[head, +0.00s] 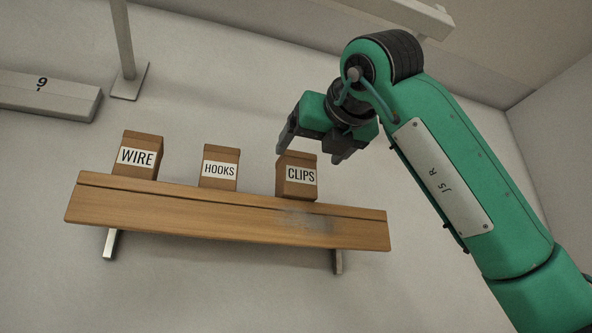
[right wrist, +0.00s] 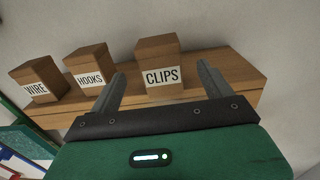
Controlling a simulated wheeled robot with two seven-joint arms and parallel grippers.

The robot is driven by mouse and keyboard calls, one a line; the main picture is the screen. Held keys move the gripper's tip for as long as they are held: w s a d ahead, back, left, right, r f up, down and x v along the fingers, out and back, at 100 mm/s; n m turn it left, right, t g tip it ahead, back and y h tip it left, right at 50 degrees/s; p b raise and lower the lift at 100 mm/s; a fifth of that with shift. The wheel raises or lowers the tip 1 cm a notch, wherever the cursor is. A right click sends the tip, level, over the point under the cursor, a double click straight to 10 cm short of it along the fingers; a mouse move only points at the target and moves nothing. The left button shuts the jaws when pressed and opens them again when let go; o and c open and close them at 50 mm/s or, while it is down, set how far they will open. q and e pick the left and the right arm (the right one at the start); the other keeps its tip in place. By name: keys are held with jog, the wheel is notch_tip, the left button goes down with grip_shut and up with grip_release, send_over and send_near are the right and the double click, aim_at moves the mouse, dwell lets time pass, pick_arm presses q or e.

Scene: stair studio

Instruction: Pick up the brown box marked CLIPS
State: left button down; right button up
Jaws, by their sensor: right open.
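The brown box marked CLIPS (head: 297,189) stands upright at the right of the row on a wooden wall shelf (head: 180,208). It also shows in the right wrist view (right wrist: 158,52), its label facing me. My right gripper (head: 318,152) is open and empty. In the head view it overlaps the top of the CLIPS box. In the right wrist view its two fingers (right wrist: 160,85) point toward the box, which appears between and beyond their tips, with no clear contact. My left gripper is in neither view.
Brown boxes marked WIRE (head: 138,156) and HOOKS (head: 219,168) stand on the same shelf, left of CLIPS. A pale ledge marked 9 (head: 45,97) is at the upper left, near a post (head: 124,40). The shelf's right end is bare.

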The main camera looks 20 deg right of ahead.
aim_at(301, 162)
jog(key=w, duration=0.3)
jog(key=shift+w+f, duration=0.2)
jog(key=shift+w, duration=0.15)
jog(key=shift+a+r+p, duration=0.1)
jog(key=shift+r+p, duration=0.15)
jog(key=shift+p, duration=0.4)
jog(key=w+p, duration=0.2)
jog(key=w, duration=0.2)
jog(key=shift+w+a+p, duration=0.15)
jog(key=shift+w+p, duration=0.1)
jog(key=shift+p, duration=0.1)
jog(key=shift+w+f, duration=0.1)
jog(key=shift+w, duration=0.15)
jog(key=shift+s, duration=0.35)
jog(key=c, duration=1.1)
